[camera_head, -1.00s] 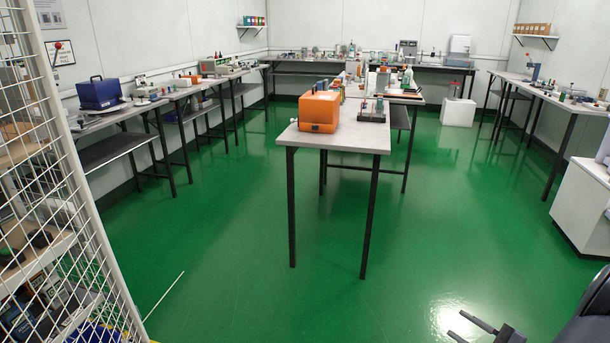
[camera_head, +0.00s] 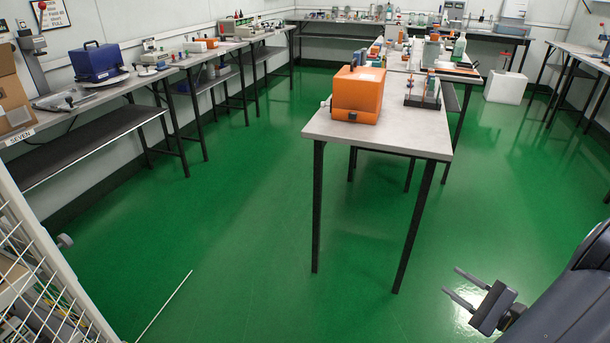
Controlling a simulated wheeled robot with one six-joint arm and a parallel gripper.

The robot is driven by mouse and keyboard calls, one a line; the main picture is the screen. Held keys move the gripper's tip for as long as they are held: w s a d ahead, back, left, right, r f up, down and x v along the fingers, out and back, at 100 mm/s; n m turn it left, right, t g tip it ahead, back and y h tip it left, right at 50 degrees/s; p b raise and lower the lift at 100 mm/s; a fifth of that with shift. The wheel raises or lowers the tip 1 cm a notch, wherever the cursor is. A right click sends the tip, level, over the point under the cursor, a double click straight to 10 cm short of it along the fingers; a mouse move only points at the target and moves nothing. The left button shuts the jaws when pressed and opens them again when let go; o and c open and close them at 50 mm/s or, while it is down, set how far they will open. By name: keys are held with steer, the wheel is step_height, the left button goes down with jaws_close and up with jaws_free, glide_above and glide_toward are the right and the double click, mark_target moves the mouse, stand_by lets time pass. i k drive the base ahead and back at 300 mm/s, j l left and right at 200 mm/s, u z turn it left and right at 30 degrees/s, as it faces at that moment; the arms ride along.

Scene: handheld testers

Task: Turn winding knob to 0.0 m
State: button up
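My gripper (camera_head: 462,287) is at the lower right, low over the green floor. Its two thin fingers are apart with nothing between them. It is well short of the near table and touches nothing. I cannot make out a winding knob anywhere; the instruments are too small to tell. An orange case (camera_head: 358,93) stands on the near end of the middle table (camera_head: 383,136). A small device with upright parts (camera_head: 423,92) stands to its right on the same table.
Benches with instruments line the left wall, including a blue case (camera_head: 97,62), and the back and right sides. A white mesh partition (camera_head: 45,290) stands at the lower left. A thin white rod or line (camera_head: 164,306) is on the floor. Open green floor surrounds the middle table.

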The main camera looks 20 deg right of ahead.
mark_target(65, 241)
steer(key=i+u, duration=0.2)
steer(key=u, duration=0.25)
steer(key=i+l+u, duration=0.1)
steer(key=i+u, duration=0.15)
steer(key=u, duration=0.2)
steer(key=i+l+u, duration=0.15)
steer(key=u, duration=0.3)
steer(key=i+l+u, duration=0.2)
steer(key=u, duration=0.25)
steer(key=i+l+u, duration=0.2)
steer(key=u, duration=0.3)
steer(key=i+l+u, duration=0.1)
steer(key=l+u, duration=0.35)
steer(key=i+l+u, duration=0.1)
steer(key=l+u, duration=0.25)
steer(key=u, duration=0.15)
steer(key=l+u, duration=0.65)
steer(key=l, duration=0.15)
steer(key=k+l+u, duration=0.1)
steer(key=l+u, duration=0.15)
